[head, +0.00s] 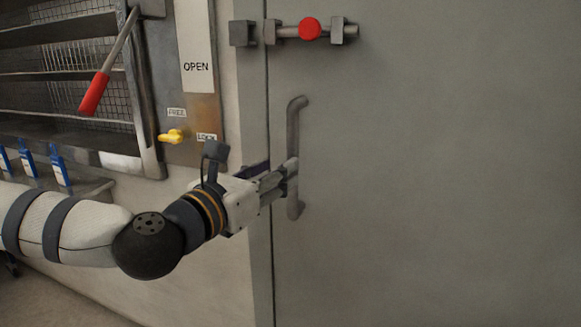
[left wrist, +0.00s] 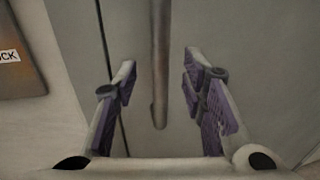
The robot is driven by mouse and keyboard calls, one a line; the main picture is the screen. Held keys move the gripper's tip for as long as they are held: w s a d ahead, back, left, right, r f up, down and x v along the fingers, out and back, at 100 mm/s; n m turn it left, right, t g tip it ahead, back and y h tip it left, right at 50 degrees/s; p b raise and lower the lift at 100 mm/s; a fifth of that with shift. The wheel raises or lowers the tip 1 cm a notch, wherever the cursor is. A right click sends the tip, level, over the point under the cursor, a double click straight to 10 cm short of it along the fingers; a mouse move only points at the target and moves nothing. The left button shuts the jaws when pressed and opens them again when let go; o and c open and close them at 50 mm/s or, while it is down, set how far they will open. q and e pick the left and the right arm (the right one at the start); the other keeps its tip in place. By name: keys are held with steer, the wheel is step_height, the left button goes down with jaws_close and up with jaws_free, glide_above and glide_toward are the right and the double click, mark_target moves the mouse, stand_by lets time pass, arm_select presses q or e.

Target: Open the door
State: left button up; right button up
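The grey door (head: 430,180) fills the right of the head view and looks shut against its frame. Its upright bar handle (head: 293,120) is near the door's left edge. My left gripper (head: 288,178) is at the lower half of the handle. In the left wrist view the handle (left wrist: 160,60) stands between the two purple-padded fingers, which are wide apart and show a gap on both sides. A bolt with a red knob (head: 310,28) is above the handle; its bar sticks out past the right bracket. My right gripper is in neither view.
A panel left of the door carries a yellow knob (head: 172,136) by FREE and LOCK labels, and an OPEN sign (head: 196,67). A red-handled lever (head: 95,94) hangs before a rack. Blue-labelled items (head: 60,166) stand on a shelf beside my left arm.

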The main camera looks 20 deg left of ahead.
arm_select(q)
steer(key=x, duration=0.6)
steer(key=shift+w+r, duration=0.2)
steer(key=shift+r, duration=0.05)
steer(key=shift+d, duration=0.1)
jaws_close()
